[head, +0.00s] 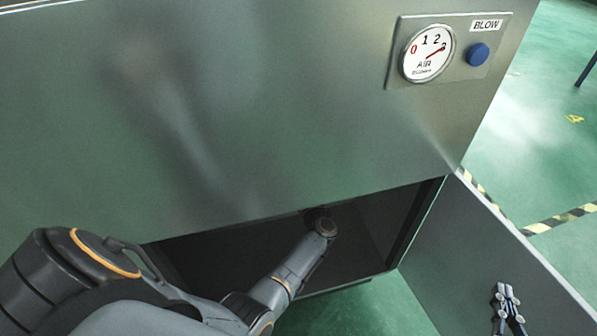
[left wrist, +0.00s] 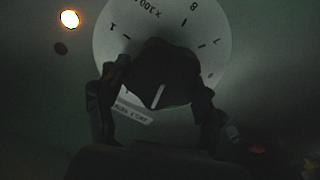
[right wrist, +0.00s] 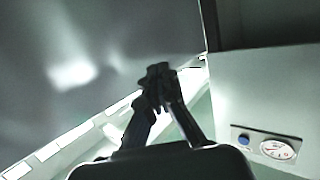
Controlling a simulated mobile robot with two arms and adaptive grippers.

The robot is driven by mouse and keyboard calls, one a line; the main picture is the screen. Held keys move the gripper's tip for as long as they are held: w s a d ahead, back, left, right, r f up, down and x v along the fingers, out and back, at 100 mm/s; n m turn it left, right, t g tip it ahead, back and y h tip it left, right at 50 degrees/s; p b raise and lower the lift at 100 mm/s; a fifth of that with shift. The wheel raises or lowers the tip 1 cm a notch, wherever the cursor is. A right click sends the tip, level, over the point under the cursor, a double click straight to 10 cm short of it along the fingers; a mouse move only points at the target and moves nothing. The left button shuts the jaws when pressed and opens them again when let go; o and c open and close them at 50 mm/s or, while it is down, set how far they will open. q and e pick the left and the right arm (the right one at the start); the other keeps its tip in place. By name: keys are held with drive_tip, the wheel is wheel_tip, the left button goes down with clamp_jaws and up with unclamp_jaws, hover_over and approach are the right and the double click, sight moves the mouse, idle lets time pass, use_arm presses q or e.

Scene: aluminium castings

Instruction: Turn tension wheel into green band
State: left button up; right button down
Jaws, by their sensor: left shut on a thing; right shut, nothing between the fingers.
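A dark knob (left wrist: 152,72) with a white pointer line sits on a round white dial (left wrist: 215,40) in the left wrist view. The dial has black numbers and ticks, and the picture is dim. My left gripper (left wrist: 158,98) is shut on this knob, one finger at each side. In the head view my left arm reaches into the dark opening under the metal housing, and its gripper is hidden there. No green band can be made out on the dial. My right gripper (head: 507,294) is shut and empty, beside the grey panel; it also shows in the right wrist view (right wrist: 160,76).
A pressure gauge (head: 428,53) and a blue BLOW button (head: 477,54) are on the housing front (head: 200,110). A grey panel (head: 480,250) stands right of the opening. A lit orange lamp (left wrist: 69,19) is near the dial.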

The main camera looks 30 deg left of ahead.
use_arm(q)
drive_tip(key=shift+f+n, duration=0.1)
drive_tip(key=shift+n, duration=0.9)
drive_tip(key=shift+n+b, duration=0.3)
drive_tip(key=shift+n, duration=0.5)
drive_tip(key=shift+s+a+n, duration=0.1)
drive_tip(key=shift+s+n, duration=0.05)
drive_tip(key=shift+n, duration=1.15)
use_arm(e)
drive_tip(key=shift+w+a+r+t+y, duration=0.15)
drive_tip(key=shift+r+t, duration=0.3)
drive_tip(key=shift+r, duration=0.3)
drive_tip(key=shift+w+a+r+t+y, duration=0.15)
drive_tip(key=shift+r+t, duration=0.25)
drive_tip(key=shift+r, duration=0.4)
drive_tip(key=shift+w+a+r+t+y, duration=0.1)
drive_tip(key=shift+w+a+r+t, duration=0.1)
drive_tip(key=shift+r+t, duration=0.4)
drive_tip(key=shift+r, duration=0.2)
use_arm(q)
drive_tip(key=o, duration=1.2)
drive_tip(key=shift+c, duration=0.2)
